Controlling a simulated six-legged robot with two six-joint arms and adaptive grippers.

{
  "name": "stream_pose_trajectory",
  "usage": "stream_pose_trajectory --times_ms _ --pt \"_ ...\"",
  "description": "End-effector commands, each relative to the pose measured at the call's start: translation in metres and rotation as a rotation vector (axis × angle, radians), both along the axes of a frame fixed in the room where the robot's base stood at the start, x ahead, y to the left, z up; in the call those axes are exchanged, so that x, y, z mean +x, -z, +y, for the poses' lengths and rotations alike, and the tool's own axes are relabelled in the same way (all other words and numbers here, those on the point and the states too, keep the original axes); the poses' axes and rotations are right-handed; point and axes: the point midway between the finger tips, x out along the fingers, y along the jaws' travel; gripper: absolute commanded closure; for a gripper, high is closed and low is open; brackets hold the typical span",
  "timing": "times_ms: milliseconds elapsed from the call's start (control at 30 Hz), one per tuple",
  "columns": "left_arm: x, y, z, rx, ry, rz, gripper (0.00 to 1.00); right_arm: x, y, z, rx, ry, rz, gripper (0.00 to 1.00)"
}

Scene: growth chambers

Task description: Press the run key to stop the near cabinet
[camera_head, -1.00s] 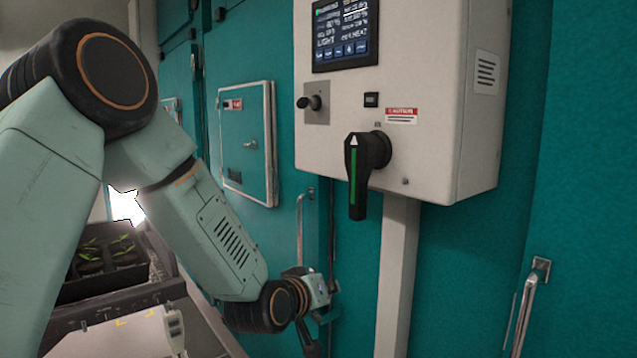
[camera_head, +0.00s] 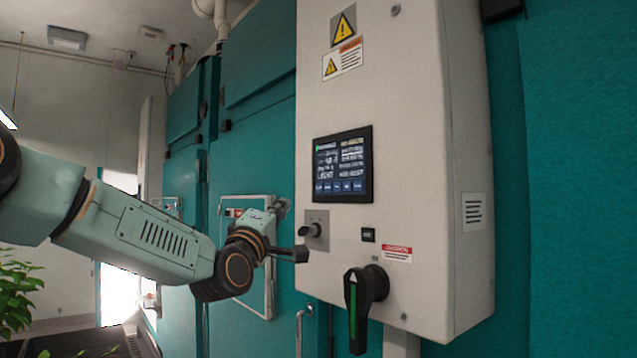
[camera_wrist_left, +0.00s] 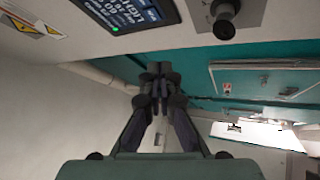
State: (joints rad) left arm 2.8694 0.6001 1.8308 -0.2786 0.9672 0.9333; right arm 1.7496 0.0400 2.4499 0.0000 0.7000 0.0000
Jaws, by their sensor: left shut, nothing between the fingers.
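The near cabinet's white control box (camera_head: 420,130) fills the centre right of the head view. Its lit touchscreen (camera_head: 342,167) has a row of blue keys along the bottom; their labels are too small to read. My left gripper (camera_head: 299,253) is shut and empty, just left of the box's lower front, below a black knob (camera_head: 311,230). The left wrist view shows its closed fingers (camera_wrist_left: 160,80) pointing away, with the screen (camera_wrist_left: 125,12) and knob (camera_wrist_left: 224,20) at the top. My right gripper is not in view.
A black rotary handle with a green stripe (camera_head: 357,312) juts out low on the box. Teal cabinet doors (camera_head: 260,110) stand behind, with a small white-framed hatch (camera_head: 262,300). Green plants (camera_head: 15,295) are at the lower left.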

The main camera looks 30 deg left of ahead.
Motion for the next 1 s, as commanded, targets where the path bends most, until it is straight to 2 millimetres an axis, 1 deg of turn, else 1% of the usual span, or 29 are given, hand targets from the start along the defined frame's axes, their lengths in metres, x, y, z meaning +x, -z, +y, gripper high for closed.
stream_pose_trajectory --times_ms 33,100,200,400,800,867,1000 --pt "-0.003 -0.015 0.01 -0.057 0.015 -0.055 1.0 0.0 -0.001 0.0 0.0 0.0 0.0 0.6" --pt "-0.005 -0.028 0.014 -0.121 0.048 -0.113 1.0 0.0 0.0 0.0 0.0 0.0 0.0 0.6" --pt "-0.007 -0.038 0.017 -0.2 0.096 -0.168 1.0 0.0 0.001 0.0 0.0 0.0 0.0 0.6" --pt "-0.008 -0.041 0.016 -0.296 0.152 -0.202 1.0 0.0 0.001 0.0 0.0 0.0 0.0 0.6" --pt "-0.006 -0.04 0.016 -0.307 0.157 -0.201 1.0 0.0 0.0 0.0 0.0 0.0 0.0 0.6" --pt "-0.004 -0.04 0.015 -0.306 0.158 -0.2 1.0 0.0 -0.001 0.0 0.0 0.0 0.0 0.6" --pt "0.007 -0.041 0.01 -0.301 0.155 -0.197 1.0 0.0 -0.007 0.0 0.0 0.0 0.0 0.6"
